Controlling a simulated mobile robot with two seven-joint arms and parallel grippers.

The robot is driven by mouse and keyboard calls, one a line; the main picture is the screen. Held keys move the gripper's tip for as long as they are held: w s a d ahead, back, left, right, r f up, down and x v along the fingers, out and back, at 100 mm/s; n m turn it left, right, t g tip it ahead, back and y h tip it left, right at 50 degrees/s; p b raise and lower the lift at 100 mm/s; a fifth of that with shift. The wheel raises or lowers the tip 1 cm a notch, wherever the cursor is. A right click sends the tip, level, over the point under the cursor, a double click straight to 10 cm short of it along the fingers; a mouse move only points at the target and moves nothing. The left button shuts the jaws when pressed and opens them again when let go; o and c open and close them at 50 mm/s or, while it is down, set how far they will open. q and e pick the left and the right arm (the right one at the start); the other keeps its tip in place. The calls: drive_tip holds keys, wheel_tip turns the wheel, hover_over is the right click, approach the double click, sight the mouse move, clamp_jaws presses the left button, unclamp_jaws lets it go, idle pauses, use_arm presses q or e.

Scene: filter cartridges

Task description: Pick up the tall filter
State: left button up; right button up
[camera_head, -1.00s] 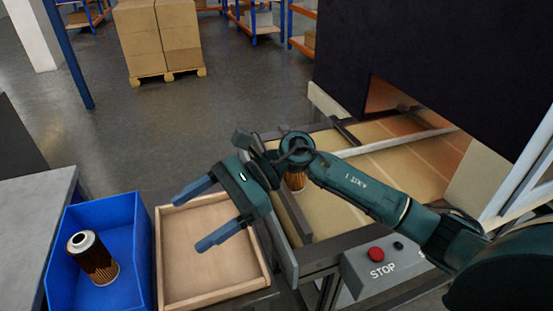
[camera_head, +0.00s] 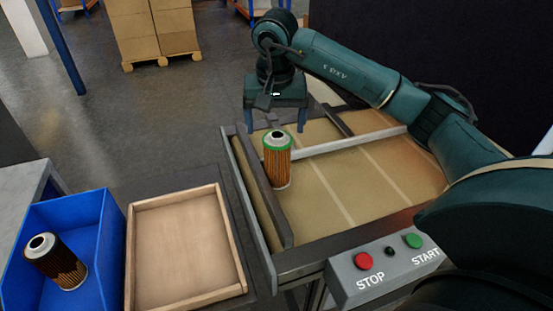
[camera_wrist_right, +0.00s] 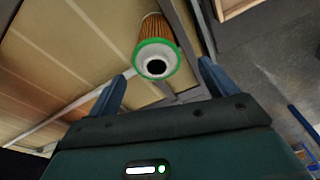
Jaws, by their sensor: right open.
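The tall filter (camera_head: 277,163), with an orange pleated body and a green ring around its top, stands upright on the conveyor near its left end. My right gripper (camera_head: 276,125) is open and points down just behind the filter in the head view, with its blue fingers apart. In the right wrist view, the filter (camera_wrist_right: 157,50) shows ahead of the open fingers of the gripper (camera_wrist_right: 160,85), roughly centred between them and not held. My left gripper is not in view.
A blue bin (camera_head: 98,240) at the left holds a darker filter (camera_head: 56,262). An empty wooden tray (camera_head: 186,300) lies between the bin and conveyor (camera_head: 330,210). A dark guide rail (camera_head: 262,185) runs beside the filter. A control box (camera_head: 385,275) stands in front.

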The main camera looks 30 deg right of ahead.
sight(278, 135)
wheel_tip(278, 135, down, 2)
drive_tip(key=shift+w+d+f, duration=0.1)
drive_tip(key=f, duration=0.2)
drive_tip(key=f+p, duration=0.1)
drive_tip(key=shift+d+f, duration=0.25)
drive_tip(key=shift+f, duration=0.7)
drive_tip(key=c, duration=1.1)
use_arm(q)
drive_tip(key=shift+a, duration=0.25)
use_arm(e)
drive_tip(key=shift+c, duration=0.2)
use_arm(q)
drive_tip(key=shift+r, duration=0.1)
use_arm(e)
drive_tip(key=shift+r, duration=0.15)
